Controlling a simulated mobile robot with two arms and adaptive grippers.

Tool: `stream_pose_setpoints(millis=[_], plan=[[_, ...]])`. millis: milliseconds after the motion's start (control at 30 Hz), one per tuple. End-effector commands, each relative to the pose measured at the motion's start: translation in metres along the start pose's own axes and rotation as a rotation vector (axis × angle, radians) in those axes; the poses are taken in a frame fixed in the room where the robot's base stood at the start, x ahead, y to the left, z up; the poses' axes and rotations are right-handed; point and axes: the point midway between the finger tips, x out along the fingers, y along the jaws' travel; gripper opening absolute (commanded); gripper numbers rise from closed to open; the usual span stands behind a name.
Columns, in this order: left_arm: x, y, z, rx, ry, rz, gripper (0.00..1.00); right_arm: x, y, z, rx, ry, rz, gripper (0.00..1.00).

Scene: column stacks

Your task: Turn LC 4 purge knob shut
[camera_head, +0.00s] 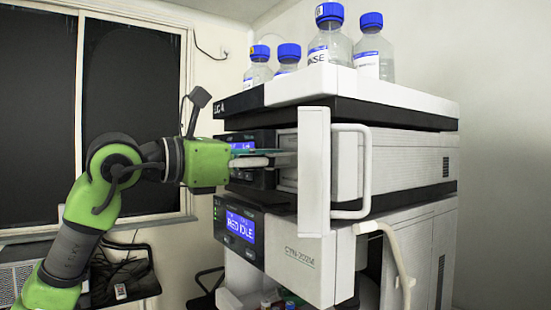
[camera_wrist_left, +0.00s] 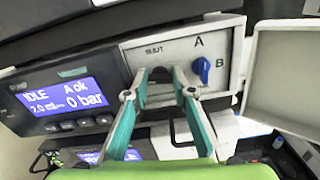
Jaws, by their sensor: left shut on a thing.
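My left gripper (camera_head: 284,155) reaches in from the left to the front of the upper module of the column stack. In the left wrist view its two teal fingers (camera_wrist_left: 161,80) close on a small dark knob (camera_wrist_left: 161,74) on the pale panel, below lettering that looks like "SHUT". The knob is mostly hidden between the fingertips, so its turn angle cannot be told. A blue knob (camera_wrist_left: 201,69) with marks A and B sits to the right, apart from the fingers. The display (camera_wrist_left: 60,98) left of the panel reads IDLE, A ok, 0 bar. My right gripper is not in view.
A white door (camera_head: 314,170) stands open just right of my gripper; it also shows in the left wrist view (camera_wrist_left: 283,80). Several blue-capped bottles (camera_head: 330,45) stand on top. A pale tube (camera_head: 395,250) hangs at the lower right.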

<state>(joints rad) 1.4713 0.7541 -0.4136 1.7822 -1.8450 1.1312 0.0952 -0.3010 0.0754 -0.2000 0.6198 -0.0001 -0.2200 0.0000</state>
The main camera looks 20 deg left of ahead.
Motion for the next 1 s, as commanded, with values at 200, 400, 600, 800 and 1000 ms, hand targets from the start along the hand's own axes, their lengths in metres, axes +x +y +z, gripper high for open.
stream_pose_setpoints(millis=[200,400,600,800,1000], plan=[[-0.0003,-0.0003,0.0001,0.089,0.0,0.0,0.02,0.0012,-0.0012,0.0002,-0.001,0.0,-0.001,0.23],[-0.0003,-0.0006,-0.0002,0.244,0.0,0.001,0.02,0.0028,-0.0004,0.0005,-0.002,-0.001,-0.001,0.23],[-0.0005,-0.0012,-0.0001,0.434,0.0,0.002,0.02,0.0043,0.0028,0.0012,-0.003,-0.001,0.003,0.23],[-0.0004,-0.0021,-0.0004,0.624,-0.001,0.001,0.02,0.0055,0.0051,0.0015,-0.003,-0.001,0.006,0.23],[-0.0005,-0.0026,-0.001,0.814,0.0,0.002,0.02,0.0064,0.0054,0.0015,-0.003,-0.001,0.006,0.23]])
